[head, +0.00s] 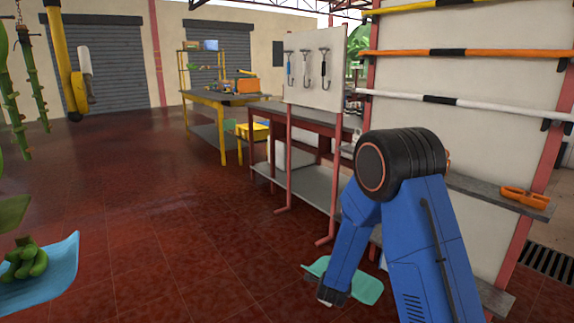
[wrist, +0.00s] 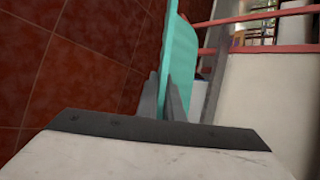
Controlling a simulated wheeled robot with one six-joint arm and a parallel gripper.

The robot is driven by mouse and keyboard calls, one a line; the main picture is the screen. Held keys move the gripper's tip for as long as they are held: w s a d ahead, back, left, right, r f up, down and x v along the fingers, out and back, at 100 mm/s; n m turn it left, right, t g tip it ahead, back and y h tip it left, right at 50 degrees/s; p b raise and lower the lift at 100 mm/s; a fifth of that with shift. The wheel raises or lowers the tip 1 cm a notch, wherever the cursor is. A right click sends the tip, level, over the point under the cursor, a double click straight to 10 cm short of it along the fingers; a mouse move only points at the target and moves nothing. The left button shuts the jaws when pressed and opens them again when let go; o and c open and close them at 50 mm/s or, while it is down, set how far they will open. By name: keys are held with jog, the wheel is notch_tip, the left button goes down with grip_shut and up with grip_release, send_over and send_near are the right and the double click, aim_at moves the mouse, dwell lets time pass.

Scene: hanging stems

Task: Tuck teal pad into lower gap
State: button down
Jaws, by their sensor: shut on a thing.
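My gripper (head: 332,294) is low over the red floor at the lower middle of the head view, shut on the teal pad (head: 368,288). The pad is a thin, curved sheet sticking out on both sides of my arm. In the wrist view the pad (wrist: 170,60) stands upright between the two grey fingers (wrist: 163,100). Green bananas (head: 25,262) show at the left edge of the head view, with a light blue sheet (head: 66,270) around and under them. The hanging stem is largely cut off there, and I cannot make out the lower gap. The pad is well apart from the bananas.
A rack with striped bars (head: 470,55) and a grey shelf (head: 490,190) holding an orange object (head: 525,198) stands at right. A red-framed bench (head: 315,190) is close behind my arm. A yellow bench (head: 225,100) is farther back. Floor between pad and bananas is clear.

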aim_at(360, 286)
jog(key=w+d+f, duration=0.1)
jog(key=d, duration=0.2)
jog(key=d+f+n+y, duration=0.1)
jog(key=d+f, duration=0.1)
jog(key=d, duration=0.2)
jog(key=w+d+f+n, duration=0.1)
jog(key=d, duration=0.3)
jog(key=shift+w+d+f+y, duration=0.1)
jog(key=shift+w+f+y, duration=0.05)
jog(key=shift+w+y, duration=0.25)
jog(key=shift+s+d+f, duration=0.15)
jog(key=shift+f, duration=0.05)
jog(key=s+f, duration=0.6)
jog(key=f, duration=0.2)
jog(key=shift+s, duration=0.15)
